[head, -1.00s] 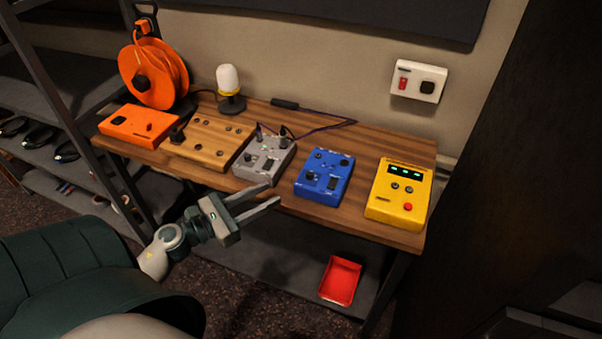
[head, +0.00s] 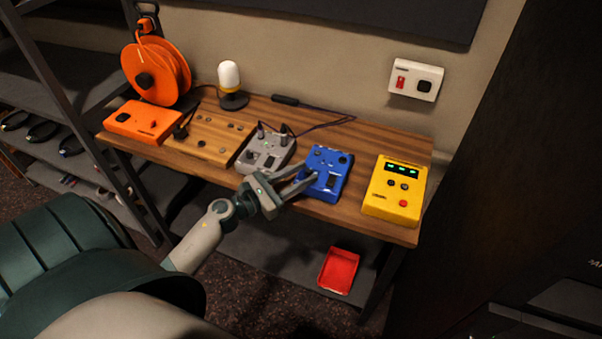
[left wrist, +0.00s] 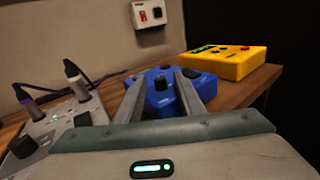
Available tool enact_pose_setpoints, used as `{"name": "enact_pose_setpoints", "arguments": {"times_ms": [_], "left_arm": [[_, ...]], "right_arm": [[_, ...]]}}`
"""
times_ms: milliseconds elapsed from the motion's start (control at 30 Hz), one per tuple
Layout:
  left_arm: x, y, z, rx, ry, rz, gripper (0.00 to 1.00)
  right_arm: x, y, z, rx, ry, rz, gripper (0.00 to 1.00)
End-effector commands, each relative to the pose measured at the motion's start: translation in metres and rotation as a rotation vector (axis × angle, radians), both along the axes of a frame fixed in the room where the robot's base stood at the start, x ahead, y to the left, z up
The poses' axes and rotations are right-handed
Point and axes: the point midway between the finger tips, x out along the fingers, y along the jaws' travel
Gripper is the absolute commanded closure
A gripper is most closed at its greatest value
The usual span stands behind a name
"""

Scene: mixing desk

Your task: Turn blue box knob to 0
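The blue box (head: 331,167) sits on the desk between the grey box and the yellow box. It has small knobs on top and a dark rectangle near its front right. My left gripper (head: 309,175) reaches over its front left part, fingers apart. In the left wrist view the blue box (left wrist: 150,108) lies ahead, and a round dark blue knob (left wrist: 160,84) shows between the two open fingers (left wrist: 160,78). I see gaps beside the knob; contact is not clear. The knob's pointer and the scale marks are too small to read. My right gripper is not in view.
The grey box (head: 266,153) with plugged cables stands close on the left, also in the left wrist view (left wrist: 60,125). The yellow box (head: 396,190) stands on the right. A wooden panel (head: 208,137) and an orange box (head: 143,121) are farther left. A red tray (head: 339,270) lies below.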

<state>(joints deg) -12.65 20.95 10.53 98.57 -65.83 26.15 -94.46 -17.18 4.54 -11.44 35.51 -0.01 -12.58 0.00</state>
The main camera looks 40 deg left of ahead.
Motion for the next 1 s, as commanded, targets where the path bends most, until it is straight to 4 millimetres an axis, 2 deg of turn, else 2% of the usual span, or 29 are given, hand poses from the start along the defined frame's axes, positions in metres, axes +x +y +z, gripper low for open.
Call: {"name": "enact_pose_setpoints", "arguments": {"times_ms": [167, 200, 333, 667, 1000], "left_arm": [[0.0, 0.0, 0.0, 0.0, 0.0, 0.0, 0.65], [0.0, 0.0, 0.0, 0.0, 0.0, 0.0, 0.7], [0.0, 0.0, 0.0, 0.0, 0.0, 0.0, 1.0], [-0.001, -0.002, 0.0, -0.001, 0.001, 0.044, 1.0], [-0.002, -0.01, 0.001, -0.004, 0.0, 0.284, 1.0]], "right_arm": [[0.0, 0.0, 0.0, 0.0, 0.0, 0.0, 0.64], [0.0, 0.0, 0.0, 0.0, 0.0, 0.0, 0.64], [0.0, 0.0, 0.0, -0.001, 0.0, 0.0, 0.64], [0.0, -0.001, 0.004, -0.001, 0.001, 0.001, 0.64], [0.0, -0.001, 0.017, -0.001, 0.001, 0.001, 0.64]]}}
